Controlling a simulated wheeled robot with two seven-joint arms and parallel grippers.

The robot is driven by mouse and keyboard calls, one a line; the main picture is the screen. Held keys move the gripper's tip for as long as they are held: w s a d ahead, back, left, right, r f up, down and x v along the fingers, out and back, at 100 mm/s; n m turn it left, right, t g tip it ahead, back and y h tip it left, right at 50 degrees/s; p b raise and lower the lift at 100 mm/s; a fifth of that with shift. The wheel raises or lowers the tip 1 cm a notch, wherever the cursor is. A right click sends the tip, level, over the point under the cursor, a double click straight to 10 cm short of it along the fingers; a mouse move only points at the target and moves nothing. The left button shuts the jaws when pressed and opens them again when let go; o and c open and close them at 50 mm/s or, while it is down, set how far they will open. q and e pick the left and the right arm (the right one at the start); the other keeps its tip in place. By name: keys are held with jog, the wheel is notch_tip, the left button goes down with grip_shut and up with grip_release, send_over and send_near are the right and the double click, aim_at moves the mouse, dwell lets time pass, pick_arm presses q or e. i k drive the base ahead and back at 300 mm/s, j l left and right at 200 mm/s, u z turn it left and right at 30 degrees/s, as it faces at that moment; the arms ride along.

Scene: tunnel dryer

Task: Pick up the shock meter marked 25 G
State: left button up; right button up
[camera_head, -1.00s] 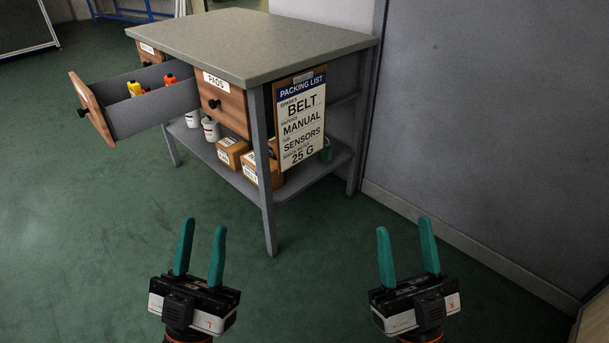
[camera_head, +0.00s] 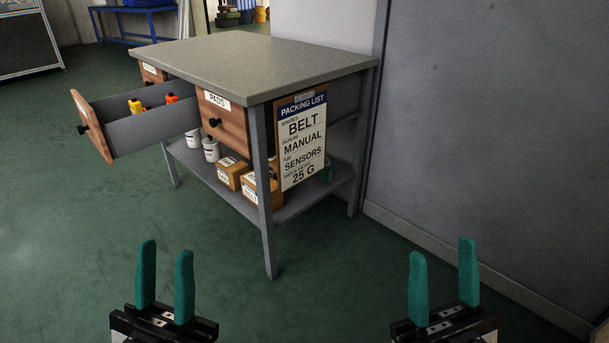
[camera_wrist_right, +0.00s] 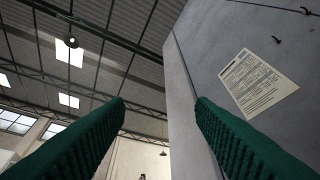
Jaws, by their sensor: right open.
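Small yellow and orange-red items (camera_head: 135,106) lie in the open drawer (camera_head: 150,130) at the left of the workbench. They may be shock meters, but I cannot read any marking on them. A packing list board (camera_head: 302,140) on the bench side reads "BELT", "MANUAL", "SENSORS" and "25 G". My left gripper (camera_head: 165,282) is open and empty at the lower left, above the floor in front of the bench. My right gripper (camera_head: 443,285) is open and empty at the lower right. Its fingers also show in the right wrist view (camera_wrist_right: 155,115), pointing up toward the wall and ceiling.
The workbench (camera_head: 250,60) has a bare top and a shut drawer labelled "PADS" (camera_head: 222,122). Its lower shelf (camera_head: 300,199) holds white containers (camera_head: 211,149) and cardboard boxes (camera_head: 231,172). A grey wall (camera_head: 490,130) stands at right. The green floor (camera_head: 90,220) is clear at left and front.

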aim_at(136, 108)
jog(key=i+j, duration=0.2)
jog(key=j, duration=0.25)
jog(key=i+j+z, duration=0.1)
jog(key=j, duration=0.35)
jog(key=i+j+z, duration=0.1)
jog(key=i+j, duration=0.2)
jog(key=j, duration=0.2)
jog(key=i+j, duration=0.2)
jog(key=j, duration=0.3)
jog(key=i+j+z, duration=0.1)
jog(key=j, duration=0.4)
jog(key=i+j, duration=0.25)
jog(key=j, duration=0.25)
jog(key=i+j+z, duration=0.15)
jog(key=j, duration=0.35)
jog(key=i+j, duration=0.1)
jog(key=j, duration=0.4)
